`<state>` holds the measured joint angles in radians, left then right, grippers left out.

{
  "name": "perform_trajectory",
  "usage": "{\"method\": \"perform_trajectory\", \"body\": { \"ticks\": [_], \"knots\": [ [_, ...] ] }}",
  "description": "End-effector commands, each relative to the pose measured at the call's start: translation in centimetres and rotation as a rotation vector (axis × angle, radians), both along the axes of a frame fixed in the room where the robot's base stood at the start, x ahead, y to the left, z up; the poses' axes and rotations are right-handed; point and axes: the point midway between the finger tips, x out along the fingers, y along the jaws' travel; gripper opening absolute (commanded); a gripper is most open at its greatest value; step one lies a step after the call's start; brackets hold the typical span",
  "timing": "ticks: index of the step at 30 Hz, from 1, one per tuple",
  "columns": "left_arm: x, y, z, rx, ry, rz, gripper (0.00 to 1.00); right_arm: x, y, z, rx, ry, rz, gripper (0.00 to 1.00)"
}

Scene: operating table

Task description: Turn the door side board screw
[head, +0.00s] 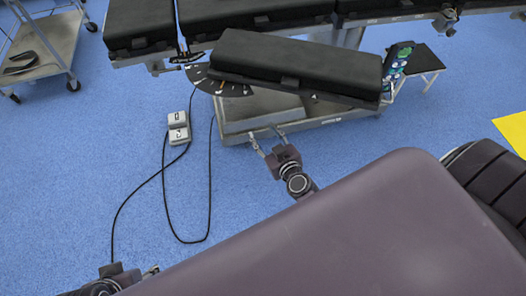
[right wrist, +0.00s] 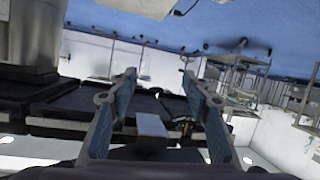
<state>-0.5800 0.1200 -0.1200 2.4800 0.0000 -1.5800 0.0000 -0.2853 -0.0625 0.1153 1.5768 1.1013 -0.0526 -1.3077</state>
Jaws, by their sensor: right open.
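The black padded side board (head: 297,62) of the operating table sits at an angle in the head view, with a dark fan-shaped plate (head: 222,82) at its left end. I cannot clearly make out the screw. My right gripper (head: 267,138) is below the board, by the front edge of the grey table base. In the right wrist view my right gripper (right wrist: 159,78) is open, fingers apart. A small pale block (right wrist: 151,125) shows between the fingers; I cannot tell what it is. My left gripper (head: 151,270) is low at the left, mostly cut off, away from the table.
A two-button foot pedal (head: 178,127) with black cables lies on the blue floor to the left. A metal cart (head: 40,50) stands at the upper left. A small black-topped step (head: 418,58) stands at the right. The floor between pedal and cart is clear.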

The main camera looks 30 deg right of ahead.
Motion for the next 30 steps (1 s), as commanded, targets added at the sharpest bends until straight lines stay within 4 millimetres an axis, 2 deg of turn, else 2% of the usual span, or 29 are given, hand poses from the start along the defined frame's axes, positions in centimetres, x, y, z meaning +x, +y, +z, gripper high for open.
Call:
{"method": "perform_trajectory", "body": {
  "ticks": [1, 11, 18, 24, 30],
  "knots": [
    [0.0, 0.0, 0.8, 0.0, 0.0, 0.0, 0.4, -0.4, 0.5, -0.5, 0.006, 0.026, 0.011, 0.45],
    [0.0, 0.0, 3.1, 0.0, 0.0, 0.0, 0.4, -3.7, 3.1, -5.6, 0.046, 0.18, 0.064, 0.45],
    [0.0, 0.0, 4.7, 0.0, 0.0, 0.0, 0.4, -6.7, 4.6, -9.0, 0.068, 0.292, 0.096, 0.45],
    [0.0, 0.0, 5.5, 0.0, 0.0, 0.0, 0.4, -8.8, 5.4, -10.9, 0.079, 0.36, 0.109, 0.45],
    [0.0, 0.0, 5.8, 0.0, 0.0, 0.0, 0.4, -9.8, 5.6, -11.8, 0.083, 0.389, 0.115, 0.45]
  ]
}}
